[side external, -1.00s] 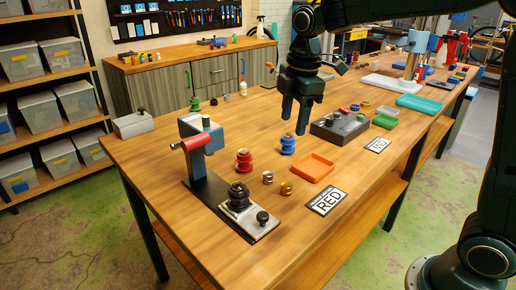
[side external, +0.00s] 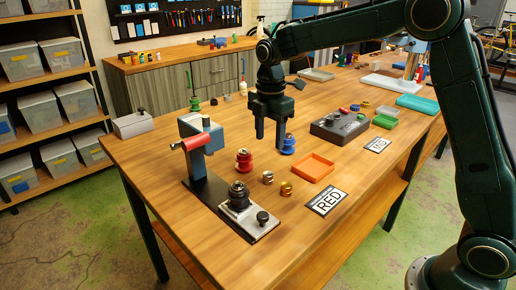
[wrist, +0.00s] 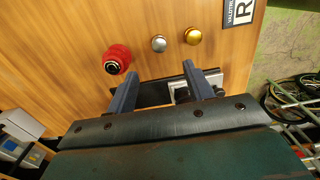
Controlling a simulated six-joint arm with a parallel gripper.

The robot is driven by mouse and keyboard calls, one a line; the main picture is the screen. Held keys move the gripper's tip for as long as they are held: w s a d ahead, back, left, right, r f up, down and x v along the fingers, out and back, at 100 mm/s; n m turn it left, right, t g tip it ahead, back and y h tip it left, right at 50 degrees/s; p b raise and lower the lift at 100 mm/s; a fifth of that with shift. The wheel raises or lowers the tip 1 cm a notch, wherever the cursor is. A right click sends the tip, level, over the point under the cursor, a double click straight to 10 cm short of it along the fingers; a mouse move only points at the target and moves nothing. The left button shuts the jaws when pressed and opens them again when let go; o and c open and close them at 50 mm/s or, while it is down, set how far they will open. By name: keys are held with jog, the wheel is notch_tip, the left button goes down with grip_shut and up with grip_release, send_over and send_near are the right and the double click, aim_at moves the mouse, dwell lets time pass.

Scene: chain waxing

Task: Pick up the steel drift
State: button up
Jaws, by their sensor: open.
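The steel drift, which I take to be the small silver cylinder (side external: 267,177), stands on the wooden table just left of a similar gold piece (side external: 286,188). In the wrist view the silver piece (wrist: 158,43) shows from above, beyond and roughly between my fingertips, with the gold one (wrist: 193,36) to its right. My gripper (side external: 269,146) points down above the table, behind the silver piece in the side view. Its fingers (wrist: 160,75) are apart with nothing between them.
A red stepped piece (side external: 244,160) stands left of the silver one, and a blue piece (side external: 288,144) is near my right finger. An orange tray (side external: 314,168) and RED card (side external: 326,200) lie to the right. A red-handled press (side external: 196,142) stands at left.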

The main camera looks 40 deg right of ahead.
send_over(268, 174)
jog(key=shift+d+f, duration=0.1)
jog(key=shift+f, duration=3.4)
jog(key=shift+f, duration=0.1)
jog(key=shift+f, duration=2.45)
jog(key=shift+c, duration=0.2)
grip_shut()
